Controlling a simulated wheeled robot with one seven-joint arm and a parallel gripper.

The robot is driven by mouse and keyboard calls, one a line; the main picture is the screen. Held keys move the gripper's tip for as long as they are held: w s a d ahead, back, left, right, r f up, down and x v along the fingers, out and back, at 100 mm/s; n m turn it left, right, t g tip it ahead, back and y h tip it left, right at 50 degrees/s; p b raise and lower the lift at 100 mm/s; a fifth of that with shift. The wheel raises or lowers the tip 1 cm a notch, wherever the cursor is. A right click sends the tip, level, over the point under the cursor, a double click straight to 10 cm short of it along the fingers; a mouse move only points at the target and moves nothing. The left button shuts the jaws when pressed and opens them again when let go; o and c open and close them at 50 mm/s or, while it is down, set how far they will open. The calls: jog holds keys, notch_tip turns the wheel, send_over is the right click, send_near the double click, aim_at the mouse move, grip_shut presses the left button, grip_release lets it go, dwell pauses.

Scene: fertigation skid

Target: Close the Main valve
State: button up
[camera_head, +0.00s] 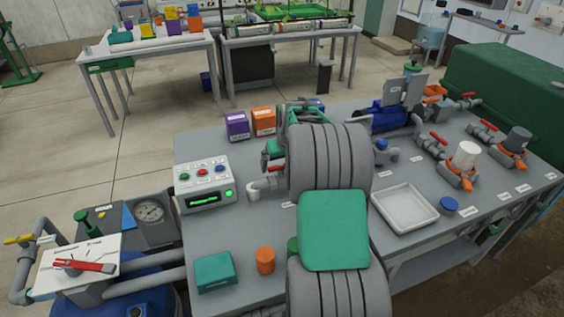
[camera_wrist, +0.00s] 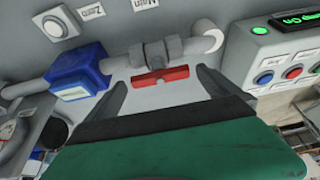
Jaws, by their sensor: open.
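The Main valve has a red lever handle (camera_wrist: 160,76) on a grey body (camera_wrist: 156,52), near the middle of the wrist view. A label reading "Main" (camera_wrist: 144,4) lies by it. The handle runs roughly along the pipe line. My gripper (camera_wrist: 161,86) is open, with one dark finger on each side of the handle's ends. Nothing shows between the fingers except the handle; I cannot tell whether they touch it. In the head view, a small part of a red handle (camera_head: 275,168) shows beside my arm, which hides most of the valve and my gripper.
A blue inline unit (camera_wrist: 78,75) sits on the pipe left of the valve. A control box with buttons (camera_head: 206,184) stands close by. A purple box (camera_head: 237,126), an orange cylinder (camera_head: 265,260), a green box (camera_head: 214,271) and a white tray (camera_head: 404,208) are on the bench.

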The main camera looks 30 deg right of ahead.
jog(key=c, duration=1.3)
jog(key=shift+m, duration=0.4)
jog(key=m, duration=0.1)
jog(key=m+h+b, duration=0.1)
jog(key=m, duration=0.1)
jog(key=shift+w+a+g+b, duration=0.1)
jog(key=shift+a+g+b, duration=0.2)
jog(key=shift+g, duration=0.1)
jog(key=m, duration=0.3)
jog(key=m+g+h, duration=0.1)
jog(key=m, duration=0.1)
jog(key=shift+w+m+g+h, duration=0.15)
jog(key=shift+m+g+h, duration=0.15)
jog(key=shift+m, duration=0.1)
jog(key=m+g+p, duration=0.1)
jog(key=m, duration=0.1)
jog(key=m+g+p, duration=0.1)
jog(key=m, duration=0.2)
jog(key=shift+w+a+r+h, duration=0.1)
jog(key=shift+w+r+h, duration=0.1)
jog(key=shift+h, duration=0.1)
jog(key=shift+w+m+g+p, duration=0.1)
jog(key=shift+m+g+p, duration=0.5)
jog(key=shift+m+p, duration=0.95)
jog(key=shift+f+m, duration=0.15)
jog(key=shift+m, duration=0.3)
